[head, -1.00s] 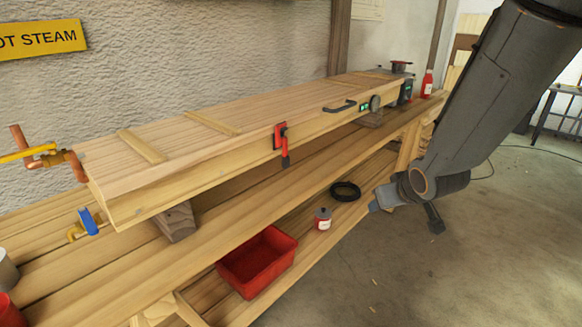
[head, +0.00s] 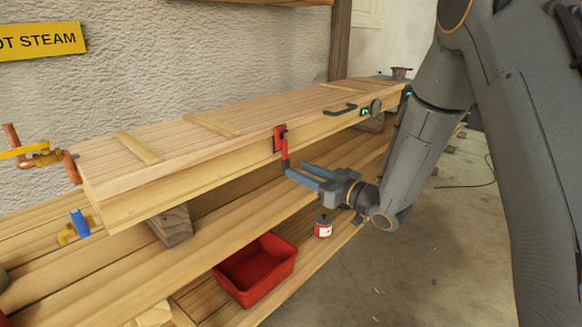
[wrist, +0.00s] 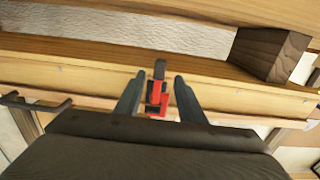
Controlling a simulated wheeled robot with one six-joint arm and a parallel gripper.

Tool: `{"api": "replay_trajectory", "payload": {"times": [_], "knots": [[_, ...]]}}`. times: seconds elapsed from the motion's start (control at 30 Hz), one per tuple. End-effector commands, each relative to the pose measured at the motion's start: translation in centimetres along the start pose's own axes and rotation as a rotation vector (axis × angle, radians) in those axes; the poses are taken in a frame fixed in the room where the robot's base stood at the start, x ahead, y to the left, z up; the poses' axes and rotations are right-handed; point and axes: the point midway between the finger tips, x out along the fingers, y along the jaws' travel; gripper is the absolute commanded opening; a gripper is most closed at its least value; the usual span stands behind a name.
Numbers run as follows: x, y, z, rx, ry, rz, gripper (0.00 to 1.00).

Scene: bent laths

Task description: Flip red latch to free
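The red latch (head: 279,140) is on the front face of the long wooden box (head: 190,175), near its top edge. Its red handle hangs down and has a dark end. My gripper (head: 296,170) is at the lower end of the handle, with its two blue-grey fingers apart. In the wrist view the red latch (wrist: 157,98) and its dark handle end show between the fingers of my gripper (wrist: 159,76), with gaps on both sides. The head view does not show clearly whether a finger touches the handle.
The box rests on wooden blocks (head: 172,227) on a bench. A black handle (head: 341,110) and a round gauge (head: 375,106) are right of the latch. A red bin (head: 255,268) and a small bottle (head: 323,227) are on the lower shelf. A blue-handled valve (head: 80,222) is at left.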

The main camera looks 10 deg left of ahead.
Motion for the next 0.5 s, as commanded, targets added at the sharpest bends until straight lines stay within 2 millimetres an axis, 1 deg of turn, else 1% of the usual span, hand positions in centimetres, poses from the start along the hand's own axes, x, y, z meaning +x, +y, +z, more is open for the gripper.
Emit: {"api": "replay_trajectory", "payload": {"times": [0.03, 0.1, 0.23, 0.33, 0.5], "knots": [[0.9, -0.1, -0.1, -0.001, 0.001, -0.001, 0.36], [1.9, -0.1, 0.0, 0.0, 0.0, -0.001, 0.36], [3.5, 0.0, 0.0, 0.0, 0.0, 0.0, 0.36], [4.2, 0.0, 0.0, -0.001, -0.001, 0.001, 0.36], [4.5, 0.1, 0.0, 0.0, -0.001, 0.003, 0.36]]}}
